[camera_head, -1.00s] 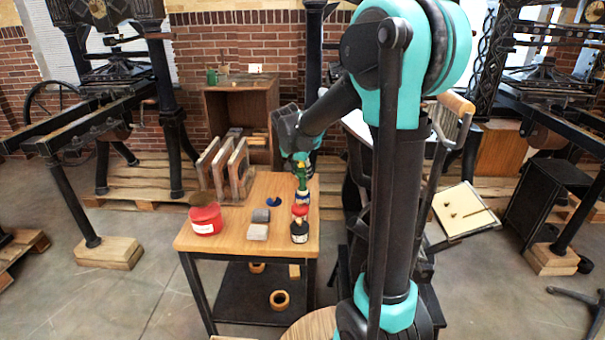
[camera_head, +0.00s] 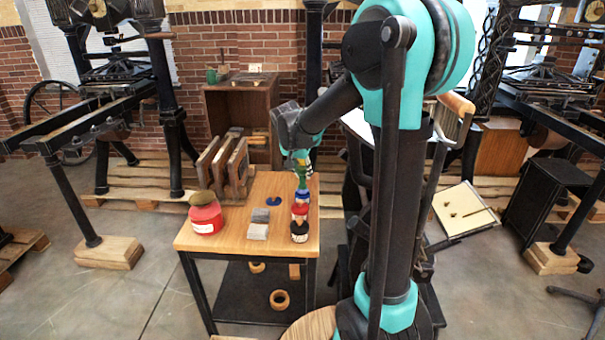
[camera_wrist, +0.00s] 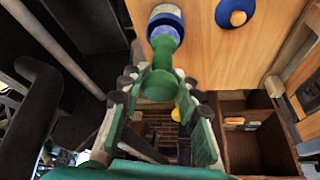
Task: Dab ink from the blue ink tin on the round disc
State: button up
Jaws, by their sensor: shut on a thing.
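My gripper (camera_wrist: 160,112) is shut on a green dabber (camera_wrist: 157,86), a handle with a narrower neck. In the head view my gripper (camera_head: 301,163) is over the table's far right corner. The dabber points down at the blue ink tin (camera_wrist: 166,14), which shows a blue and pale rim around its lower end. The tin also shows in the head view (camera_head: 302,193). Whether the dabber touches ink is hidden. I cannot pick out the round disc for certain.
A wooden cabinet (camera_head: 240,110) stands behind. Iron presses flank the scene.

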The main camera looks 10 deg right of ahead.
jog(key=shift+r, duration=1.65)
